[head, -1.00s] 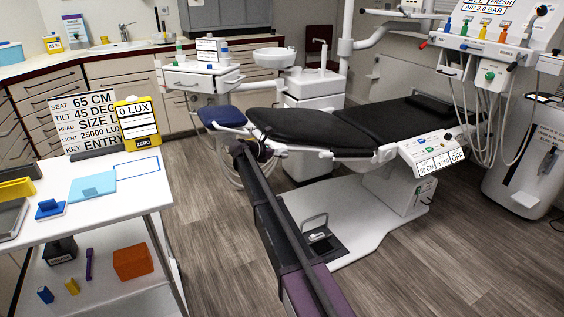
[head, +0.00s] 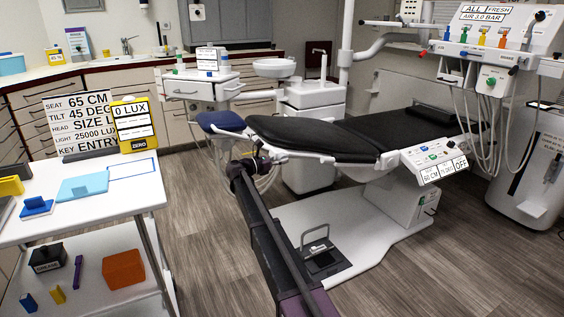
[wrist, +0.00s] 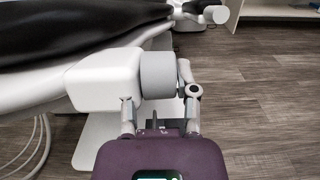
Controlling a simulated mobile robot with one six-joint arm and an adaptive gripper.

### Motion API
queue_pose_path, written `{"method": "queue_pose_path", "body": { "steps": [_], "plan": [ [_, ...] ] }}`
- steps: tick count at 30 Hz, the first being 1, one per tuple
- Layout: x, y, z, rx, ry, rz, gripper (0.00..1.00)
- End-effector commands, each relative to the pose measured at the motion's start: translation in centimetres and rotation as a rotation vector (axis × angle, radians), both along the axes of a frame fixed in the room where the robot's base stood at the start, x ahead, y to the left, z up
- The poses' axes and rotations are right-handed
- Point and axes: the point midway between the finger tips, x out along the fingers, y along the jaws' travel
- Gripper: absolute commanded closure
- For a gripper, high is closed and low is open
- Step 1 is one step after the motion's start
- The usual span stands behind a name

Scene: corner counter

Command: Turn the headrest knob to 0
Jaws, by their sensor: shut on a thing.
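The dark blue headrest (head: 220,121) is at the left end of the black dental chair (head: 310,138) in the head view. In the wrist view a round grey knob (wrist: 157,75) sticks out of a white housing (wrist: 105,80) under the chair's edge. My gripper (head: 255,160) is beside the head end of the chair. Its fingers (wrist: 160,100) are shut on the grey knob, one finger on each side. I cannot read any marking on the knob, and its turned position cannot be told. In the head view my gripper hides the knob.
A white cart (head: 95,222) with a sign board (head: 80,125), a yellow meter (head: 134,126) and small items stands at left. The chair's white base (head: 345,235) with a foot pedal (head: 322,258) is right of my arm. Grey wood floor is open at lower right.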

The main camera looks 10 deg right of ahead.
Motion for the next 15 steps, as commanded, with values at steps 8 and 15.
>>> {"method": "queue_pose_path", "body": {
  "steps": [8,15],
  "plan": [
    [0.24,-0.16,0.02,0.000,0.000,0.002,0.50],
    [0.12,-0.05,0.01,0.000,0.000,0.001,0.28]
  ]
}}
